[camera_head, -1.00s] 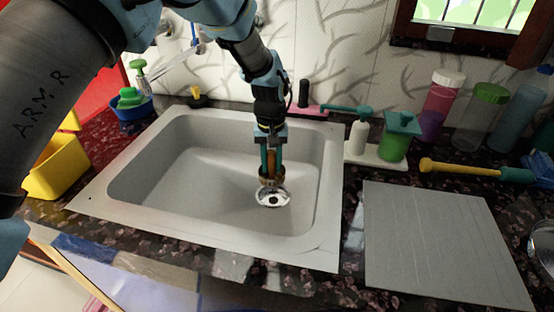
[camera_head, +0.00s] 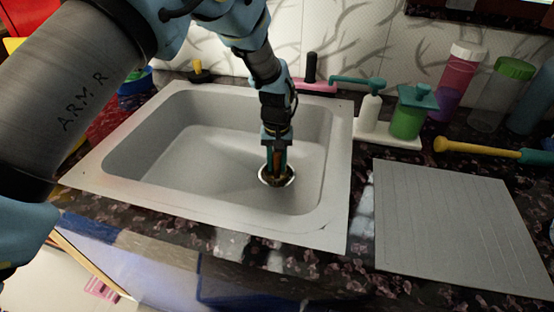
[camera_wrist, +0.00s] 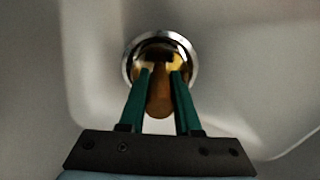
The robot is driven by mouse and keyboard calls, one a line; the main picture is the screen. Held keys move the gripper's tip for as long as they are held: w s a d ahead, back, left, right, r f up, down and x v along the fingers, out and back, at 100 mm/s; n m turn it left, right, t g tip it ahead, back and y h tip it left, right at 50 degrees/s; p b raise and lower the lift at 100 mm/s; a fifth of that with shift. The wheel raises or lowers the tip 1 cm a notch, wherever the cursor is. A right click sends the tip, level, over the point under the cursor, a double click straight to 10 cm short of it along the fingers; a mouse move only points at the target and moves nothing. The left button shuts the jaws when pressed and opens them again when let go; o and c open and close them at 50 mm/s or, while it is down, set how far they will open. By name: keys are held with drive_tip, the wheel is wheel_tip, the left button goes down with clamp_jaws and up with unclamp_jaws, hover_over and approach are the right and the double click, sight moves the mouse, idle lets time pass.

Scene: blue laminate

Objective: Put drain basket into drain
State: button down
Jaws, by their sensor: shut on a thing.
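The sink (camera_head: 215,150) is a grey basin set in the counter. The drain's chrome rim (camera_head: 291,180) is at the basin floor, and also shows in the wrist view (camera_wrist: 127,62). My gripper (camera_head: 276,172) points down over the drain, its green fingertips at the opening. In the wrist view my gripper (camera_wrist: 160,75) is shut on the drain basket (camera_wrist: 159,100), whose brown-orange stem stands between the fingers. Brass-coloured surfaces show within the chrome ring. The basket's lower part is hidden, so I cannot tell how deep it sits.
The sink walls surround my gripper closely on the right. Behind stand a soap dispenser (camera_head: 369,110), a green container (camera_head: 409,112) and several bottles, with a yellow-handled brush (camera_head: 470,147) nearer. A grey board (camera_head: 450,225) lies right of the sink. The left of the basin is empty.

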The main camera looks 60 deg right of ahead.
drive_tip(key=shift+f, duration=0.2)
drive_tip(key=shift+c, duration=0.2)
unclamp_jaws()
idle(0.4)
drive_tip(key=shift+r, duration=0.1)
idle(0.4)
wheel_tip(320, 180, up, 11)
drive_tip(key=b, duration=0.2)
drive_tip(key=shift+b, duration=0.3)
idle(0.3)
